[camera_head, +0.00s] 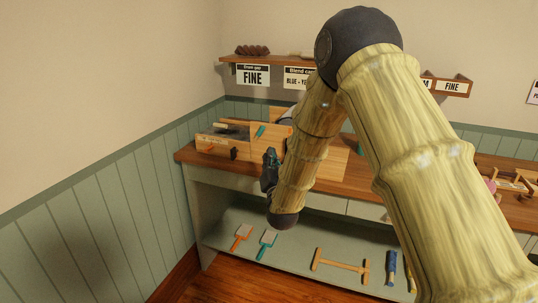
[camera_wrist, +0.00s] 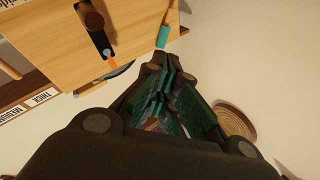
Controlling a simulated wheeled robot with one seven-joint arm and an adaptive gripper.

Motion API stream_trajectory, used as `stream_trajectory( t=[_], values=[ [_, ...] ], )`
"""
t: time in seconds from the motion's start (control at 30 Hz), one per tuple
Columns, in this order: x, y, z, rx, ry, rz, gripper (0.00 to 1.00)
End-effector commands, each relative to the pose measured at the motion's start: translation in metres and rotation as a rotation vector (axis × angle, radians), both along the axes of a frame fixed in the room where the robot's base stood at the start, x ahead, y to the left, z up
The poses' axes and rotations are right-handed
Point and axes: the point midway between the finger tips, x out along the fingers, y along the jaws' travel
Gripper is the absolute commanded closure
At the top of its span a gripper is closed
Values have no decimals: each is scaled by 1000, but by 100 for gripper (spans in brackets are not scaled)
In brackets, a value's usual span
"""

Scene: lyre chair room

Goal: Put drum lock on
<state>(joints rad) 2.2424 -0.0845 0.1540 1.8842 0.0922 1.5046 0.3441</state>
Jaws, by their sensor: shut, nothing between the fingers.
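A wooden drum carder (camera_head: 222,144) stands at the left end of the counter, with a taller wooden panel (camera_head: 284,138) at its right. In the wrist view a wooden panel (camera_wrist: 130,25) carries a black strip with a round brown knob (camera_wrist: 93,21) and an orange tip (camera_wrist: 111,61). A teal tab (camera_wrist: 163,37) sits near its edge; it also shows in the head view (camera_head: 260,131). I cannot tell which part is the drum lock. My gripper (camera_head: 270,163) is in front of the carder, near the counter edge. Its fingers (camera_wrist: 160,75) are shut and empty, apart from the panel.
The counter (camera_head: 360,178) runs right, partly hidden by my arm. A wall shelf (camera_head: 228,59) with label cards hangs above.

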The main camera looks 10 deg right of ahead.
Motion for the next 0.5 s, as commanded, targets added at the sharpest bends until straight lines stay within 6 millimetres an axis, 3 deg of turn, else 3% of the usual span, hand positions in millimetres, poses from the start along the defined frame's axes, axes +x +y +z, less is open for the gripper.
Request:
stream_trajectory(
  t=[0.5],
  values=[
    [82,4,24,-1,-1,-1,100]
  ],
)
